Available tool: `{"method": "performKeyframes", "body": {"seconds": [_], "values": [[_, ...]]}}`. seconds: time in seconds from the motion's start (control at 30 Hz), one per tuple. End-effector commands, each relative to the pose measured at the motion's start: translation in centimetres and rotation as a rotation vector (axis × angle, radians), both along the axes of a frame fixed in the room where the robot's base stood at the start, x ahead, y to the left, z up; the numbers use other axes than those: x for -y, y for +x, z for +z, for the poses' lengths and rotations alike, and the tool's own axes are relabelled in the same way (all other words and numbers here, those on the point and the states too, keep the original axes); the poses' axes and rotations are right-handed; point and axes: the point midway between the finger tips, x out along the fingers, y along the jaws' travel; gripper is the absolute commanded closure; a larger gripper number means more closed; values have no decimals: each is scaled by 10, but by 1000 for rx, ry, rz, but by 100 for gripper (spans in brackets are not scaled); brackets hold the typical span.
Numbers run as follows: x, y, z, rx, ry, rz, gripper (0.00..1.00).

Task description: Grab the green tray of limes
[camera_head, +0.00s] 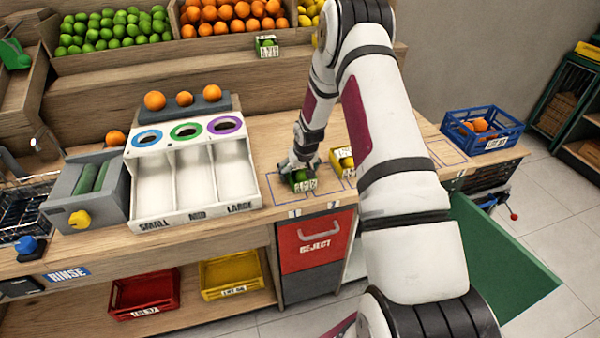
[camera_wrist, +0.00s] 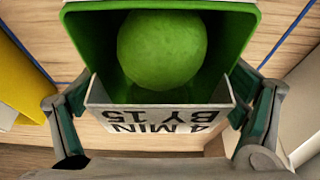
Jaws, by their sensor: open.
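The small green tray (camera_head: 299,187) stands on the wooden counter in the head view, inside a blue outlined area, with a white label on its front. In the wrist view the green tray (camera_wrist: 245,22) holds one visible lime (camera_wrist: 162,48), and its label reads upside down. My gripper (camera_head: 300,164) is down at the tray in the head view and hides part of it. In the wrist view my gripper (camera_wrist: 160,100) is open, with one finger on each side of the labelled end. I cannot tell whether the fingers touch the tray.
A yellow tray (camera_head: 343,161) stands close to the right of the green tray. The white sorting box (camera_head: 190,180) is on the left. A similar green tray (camera_head: 267,46) sits on the back shelf. A blue crate (camera_head: 482,130) is at the counter's right end.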

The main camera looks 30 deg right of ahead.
Motion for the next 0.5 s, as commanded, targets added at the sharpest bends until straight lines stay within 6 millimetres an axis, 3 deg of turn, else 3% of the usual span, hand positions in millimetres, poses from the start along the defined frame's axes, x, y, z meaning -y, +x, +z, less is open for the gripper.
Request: {"method": "performKeyframes", "body": {"seconds": [0.07,0.3,0.5], "values": [[0,0,0,0,0,0,12],[0,0,0,0,0,0,64],[0,0,0,0,0,0,64]]}}
